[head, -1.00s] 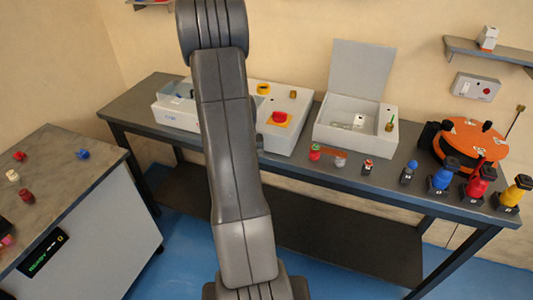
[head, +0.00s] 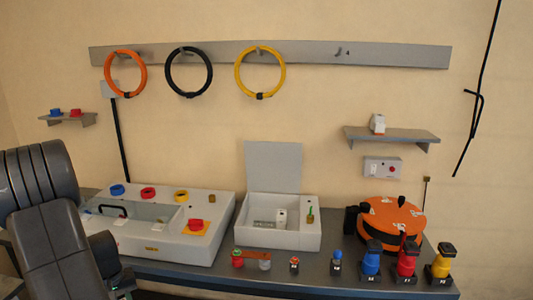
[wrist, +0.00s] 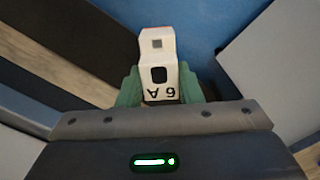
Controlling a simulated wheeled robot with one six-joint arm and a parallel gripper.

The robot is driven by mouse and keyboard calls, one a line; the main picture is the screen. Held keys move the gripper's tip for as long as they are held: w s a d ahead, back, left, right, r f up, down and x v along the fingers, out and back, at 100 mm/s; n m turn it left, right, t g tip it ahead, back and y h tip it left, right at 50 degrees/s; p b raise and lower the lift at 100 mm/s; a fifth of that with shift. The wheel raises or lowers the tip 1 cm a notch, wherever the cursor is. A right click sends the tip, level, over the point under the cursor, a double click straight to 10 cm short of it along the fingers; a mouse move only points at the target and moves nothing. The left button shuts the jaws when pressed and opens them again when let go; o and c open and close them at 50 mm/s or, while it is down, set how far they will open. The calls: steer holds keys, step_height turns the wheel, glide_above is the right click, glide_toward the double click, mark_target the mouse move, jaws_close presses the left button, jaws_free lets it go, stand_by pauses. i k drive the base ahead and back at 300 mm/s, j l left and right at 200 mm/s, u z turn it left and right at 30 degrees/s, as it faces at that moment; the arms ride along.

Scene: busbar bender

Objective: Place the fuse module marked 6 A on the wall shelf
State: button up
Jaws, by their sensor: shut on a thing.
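In the wrist view my gripper (wrist: 160,92) is shut on the white fuse module marked 6 A (wrist: 158,62). Its marking appears upside down, and green finger pads press on both sides of it. The gripper and the held module do not show in the head view, where only part of my arm is at the left. The wall shelf (head: 395,138) is at the right of the head view, above a small grey wall box. Another white and orange module (head: 377,124) stands near the shelf's left end; its marking is too small to read. The shelf's middle and right are bare.
The bench holds a grey machine (head: 165,232), an open-lidded box (head: 270,234), an orange round device (head: 391,220) and several coloured bottle-like items along its front right edge. Cable rings hang on a wall rail (head: 320,55). A smaller shelf (head: 70,120) at the left holds red and blue pieces.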

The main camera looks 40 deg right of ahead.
mark_target(423, 135)
steer(key=k+l+u, duration=0.25)
steer(key=l, duration=0.3)
steer(key=k+l+u, duration=0.25)
steer(key=l, duration=0.25)
steer(key=k+l+u, duration=0.35)
steer(key=k+l, duration=0.5)
steer(key=l, duration=0.2)
steer(key=k+l+u, duration=0.1)
steer(key=k+l, duration=0.55)
